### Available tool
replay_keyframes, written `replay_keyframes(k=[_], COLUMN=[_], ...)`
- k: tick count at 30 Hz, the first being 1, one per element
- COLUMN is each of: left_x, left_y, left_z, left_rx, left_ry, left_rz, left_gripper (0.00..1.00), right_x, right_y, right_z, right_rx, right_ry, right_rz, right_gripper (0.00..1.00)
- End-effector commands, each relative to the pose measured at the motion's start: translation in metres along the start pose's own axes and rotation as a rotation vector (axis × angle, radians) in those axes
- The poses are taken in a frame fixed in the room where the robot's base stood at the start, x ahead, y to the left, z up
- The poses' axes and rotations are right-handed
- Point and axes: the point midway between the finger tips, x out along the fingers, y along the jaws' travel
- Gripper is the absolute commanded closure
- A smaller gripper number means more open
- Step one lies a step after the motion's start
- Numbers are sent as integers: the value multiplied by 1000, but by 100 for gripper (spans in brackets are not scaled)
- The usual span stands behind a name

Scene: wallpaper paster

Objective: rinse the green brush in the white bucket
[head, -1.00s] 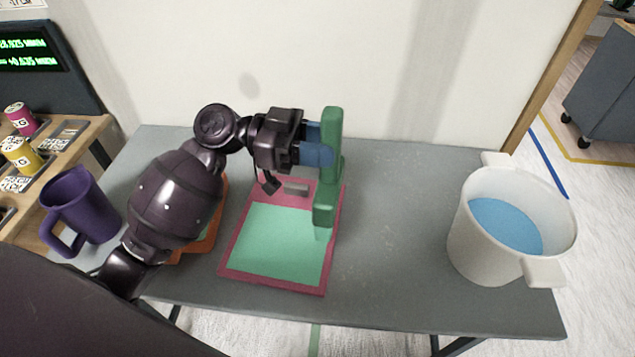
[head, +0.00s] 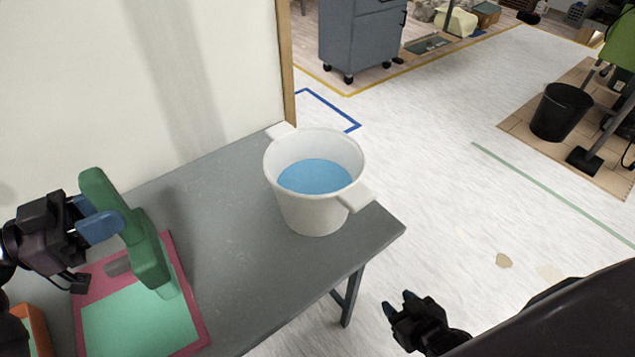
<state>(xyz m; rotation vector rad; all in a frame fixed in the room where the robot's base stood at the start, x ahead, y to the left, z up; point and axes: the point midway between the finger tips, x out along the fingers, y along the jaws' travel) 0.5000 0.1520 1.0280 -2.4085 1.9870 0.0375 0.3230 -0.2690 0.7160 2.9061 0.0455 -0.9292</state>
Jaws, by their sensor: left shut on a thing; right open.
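The green brush (head: 129,227) is in my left gripper (head: 98,226), whose blue fingers are shut on its upper part. I cannot tell whether the bristles touch the tray. The white bucket (head: 311,211) stands to the right of the brush, near the right end of the grey table, with blue water (head: 315,177) inside and two side handles. My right gripper (head: 397,306) is open and empty, low at the bottom right, off the table.
The grey table (head: 237,271) is clear between the tray and the bucket. A wall (head: 110,90) runs along its back edge. An orange item (head: 38,330) shows at the bottom left. Open floor lies right of the table, with a black bin (head: 560,112) farther off.

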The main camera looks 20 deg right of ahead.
Motion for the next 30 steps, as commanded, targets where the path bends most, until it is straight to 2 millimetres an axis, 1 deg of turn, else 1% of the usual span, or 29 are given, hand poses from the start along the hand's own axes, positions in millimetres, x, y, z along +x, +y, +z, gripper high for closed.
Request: replay_keyframes(k=[4, 5, 9, 10, 19, 22, 26, 30], left_x=[0, 0, 0, 0, 0, 0, -4, -7], left_y=[0, 0, 0, 0, 0, 1, 4, 12], left_z=[0, 0, 0, 0, -1, -6, -28, -61], left_rx=[1, 1, 1, 1, 1, 3, 11, 14], left_ry=[1, 1, 1, 1, 1, 1, 2, 2], left_rz=[0, 0, 0, 0, 0, 0, -2, 5], left_gripper=[94, 69, 90, 94, 94, 94, 94, 94], right_x=[0, 0, 0, 0, -1, -3, -10, -23], right_y=[1, 1, 2, 2, 3, 3, 5, 8], right_z=[0, 0, 1, 1, 1, -4, -22, -52], right_rx=[-3, -3, -10, -11, -13, -7, -7, -6], right_ry=[0, 0, -1, -2, -2, 6, 31, 64], right_rz=[0, 0, -1, -1, 0, 1, 4, 10], right_gripper=[57, 57, 57, 57, 57, 57, 57, 57])
